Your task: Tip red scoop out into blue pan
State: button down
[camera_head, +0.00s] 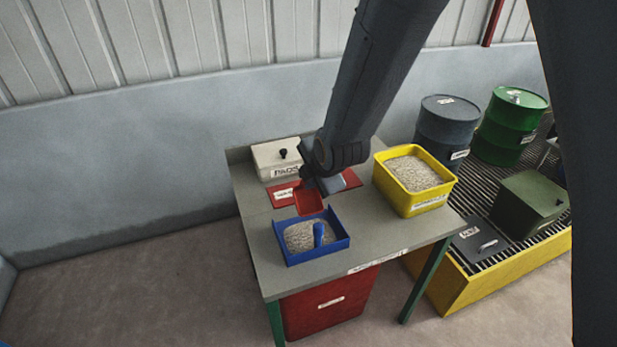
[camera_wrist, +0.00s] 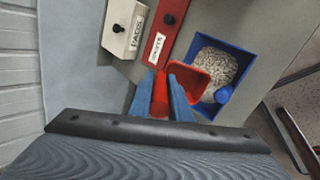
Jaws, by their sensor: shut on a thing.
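The red scoop (camera_head: 309,201) is held over the bench, just behind the blue pan. In the wrist view its empty-looking red tray (camera_wrist: 188,84) is close to the pan's edge and its handle (camera_wrist: 160,95) lies between my fingers. My gripper (camera_wrist: 168,88) is shut on that handle. The blue pan (camera_head: 330,252) stands on the bench and holds pale granules (camera_head: 303,236) with a blue upright peg (camera_head: 318,233) in it. The pan also shows in the wrist view (camera_wrist: 236,52). The head view hides my fingertips partly behind the arm.
A yellow bin (camera_head: 400,205) of pale granules stands right of my arm on the grey bench (camera_head: 258,255). A white labelled box (camera_head: 272,160) and a flat red labelled piece (camera_head: 283,193) lie behind. Drums (camera_head: 447,128) stand beyond. The bench's front left is clear.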

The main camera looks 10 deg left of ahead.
jog(key=shift+w+a+r+g+h+p, duration=0.3)
jog(key=shift+w+r+g+h, duration=0.1)
jog(key=shift+w+g, duration=0.1)
jog(key=shift+w+a+f+b, duration=0.1)
jog(key=shift+w+f+b, duration=0.05)
jog(key=shift+b, duration=0.25)
jog(key=shift+w+a+g+b, duration=0.15)
jog(key=shift+w+g+b, duration=0.2)
jog(key=shift+b, duration=0.35)
jog(key=shift+w+a+r+g+h+p, duration=0.3)
jog(key=shift+w+g+h+p, duration=0.1)
jog(key=shift+g+h+p, duration=0.2)
jog(key=shift+w+a+r+g+h+p, duration=0.25)
jog(key=shift+w+g+h+p, duration=0.2)
jog(key=shift+g, duration=0.2)
jog(key=shift+w+a+f+g+h, duration=0.1)
jog(key=shift+w+a+g+h, duration=0.15)
jog(key=shift+w+g+h, duration=0.25)
jog(key=shift+w+a+f+g+h, duration=0.15)
jog(key=shift+w+a+g, duration=0.1)
jog(key=shift+g, duration=0.45)
jog(key=shift+a+r, duration=0.1)
